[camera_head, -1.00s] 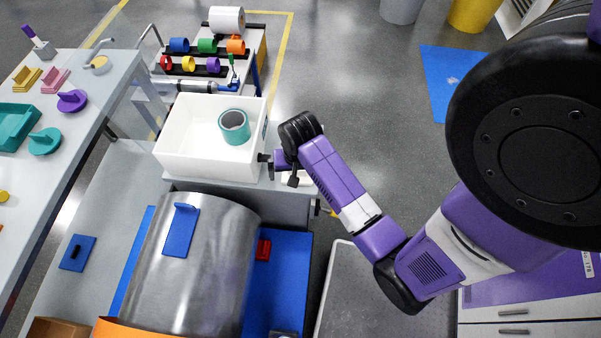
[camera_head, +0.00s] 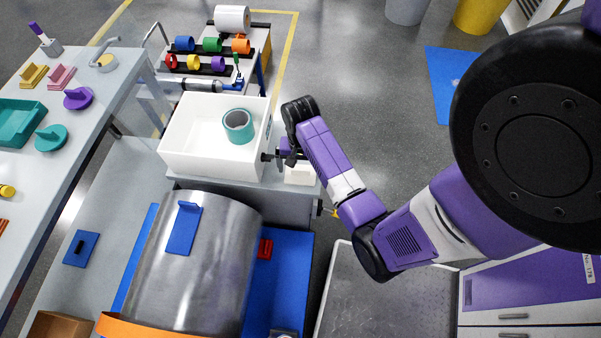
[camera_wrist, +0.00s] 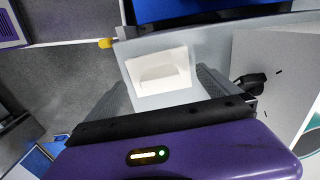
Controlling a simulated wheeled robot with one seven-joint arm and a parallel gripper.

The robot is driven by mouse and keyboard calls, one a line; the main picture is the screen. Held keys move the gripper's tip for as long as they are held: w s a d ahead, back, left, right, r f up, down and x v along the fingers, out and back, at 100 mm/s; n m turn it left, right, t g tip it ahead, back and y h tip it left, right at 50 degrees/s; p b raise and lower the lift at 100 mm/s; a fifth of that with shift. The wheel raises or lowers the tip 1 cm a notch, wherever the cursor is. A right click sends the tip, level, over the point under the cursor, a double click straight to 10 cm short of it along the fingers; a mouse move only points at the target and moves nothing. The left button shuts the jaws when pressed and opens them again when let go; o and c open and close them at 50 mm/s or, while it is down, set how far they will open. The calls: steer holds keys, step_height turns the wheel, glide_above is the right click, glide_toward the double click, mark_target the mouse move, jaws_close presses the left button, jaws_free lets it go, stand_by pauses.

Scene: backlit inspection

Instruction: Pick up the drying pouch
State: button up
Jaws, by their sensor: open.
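A small white, square, dish-like thing (camera_wrist: 160,78) lies on the grey bench top in the wrist view, with a paler raised or folded shape inside its outline. I take it for the drying pouch or its holder but cannot tell which. In the head view it shows as a white block (camera_head: 300,175), partly hidden by my arm. My gripper (camera_wrist: 163,88) is open and empty, its two grey fingers on either side of the white thing and apart from it. In the head view my gripper (camera_head: 272,157) is beside the white bin's right wall.
The white bin (camera_head: 205,165) holds a teal ring of tape (camera_head: 238,126) and stands close left of my gripper. A large metal drum (camera_head: 195,270) stands in front. A rack with coloured rings (camera_head: 210,62) is behind. Open floor (camera_head: 365,100) lies to the right.

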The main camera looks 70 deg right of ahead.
steer(key=shift+f, duration=1.2)
steer(key=c, duration=0.7)
steer(key=shift+r, duration=0.15)
